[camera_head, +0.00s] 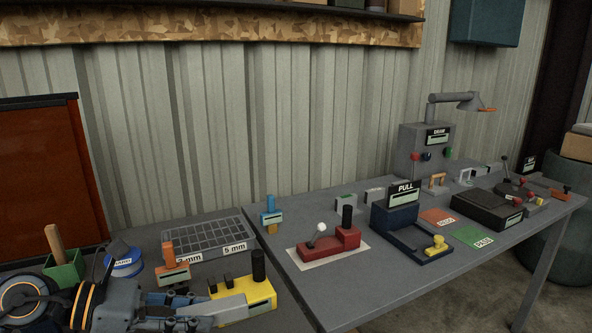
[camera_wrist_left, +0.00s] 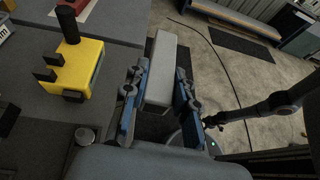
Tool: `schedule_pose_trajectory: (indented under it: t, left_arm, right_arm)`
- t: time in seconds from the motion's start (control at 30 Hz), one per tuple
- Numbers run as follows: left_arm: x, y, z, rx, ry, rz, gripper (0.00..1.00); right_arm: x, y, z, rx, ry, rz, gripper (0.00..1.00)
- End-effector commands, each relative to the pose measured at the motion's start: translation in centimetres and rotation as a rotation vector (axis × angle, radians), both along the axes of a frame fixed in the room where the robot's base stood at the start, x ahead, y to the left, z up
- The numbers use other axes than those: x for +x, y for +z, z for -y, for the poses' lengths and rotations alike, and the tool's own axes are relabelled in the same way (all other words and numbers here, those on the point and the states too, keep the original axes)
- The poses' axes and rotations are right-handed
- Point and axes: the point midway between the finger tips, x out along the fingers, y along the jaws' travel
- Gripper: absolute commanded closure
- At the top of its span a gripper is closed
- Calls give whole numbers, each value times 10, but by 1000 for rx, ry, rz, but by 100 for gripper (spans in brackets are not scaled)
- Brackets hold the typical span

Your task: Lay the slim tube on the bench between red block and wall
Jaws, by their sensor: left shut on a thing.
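A slim grey square-sided tube (camera_head: 225,309) sticks out to the right from my left gripper (camera_head: 190,318), low in the head view. In the left wrist view, the blue fingers of my left gripper (camera_wrist_left: 160,95) are shut on the tube (camera_wrist_left: 163,62). The tube is held near the front of the bench, beside a yellow block. The red block (camera_head: 322,247) sits on a white sheet on the bench (camera_head: 297,278), with a black post and a white-knobbed lever. The corrugated wall (camera_head: 270,130) rises behind the bench. My right gripper cannot be made out.
The yellow block (camera_head: 262,292) with black posts also shows in the left wrist view (camera_wrist_left: 80,65). A compartment tray (camera_head: 210,240) is left, the PULL fixture (camera_head: 396,215) right. Bare bench lies behind the red block.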

Motion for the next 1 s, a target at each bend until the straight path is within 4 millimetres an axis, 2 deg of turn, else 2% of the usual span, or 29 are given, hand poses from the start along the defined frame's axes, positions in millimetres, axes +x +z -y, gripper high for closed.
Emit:
schedule_pose_trajectory:
  t: [0.2,0.37,0.7,1.0]
  left_arm:
    - [-15,-21,20,-8,-34,-7,100]
    - [-28,-42,24,-8,-3,-9,100]
    - [-43,-85,-10,-4,178,-8,100]
    - [-48,-100,-29,-5,256,2,100]
  right_arm:
    - [-5,3,0,0,0,-6,47]
    - [-9,6,1,-2,0,-12,47]
    - [-9,11,1,-2,0,-13,47]
    - [-10,11,2,-3,0,-13,47]
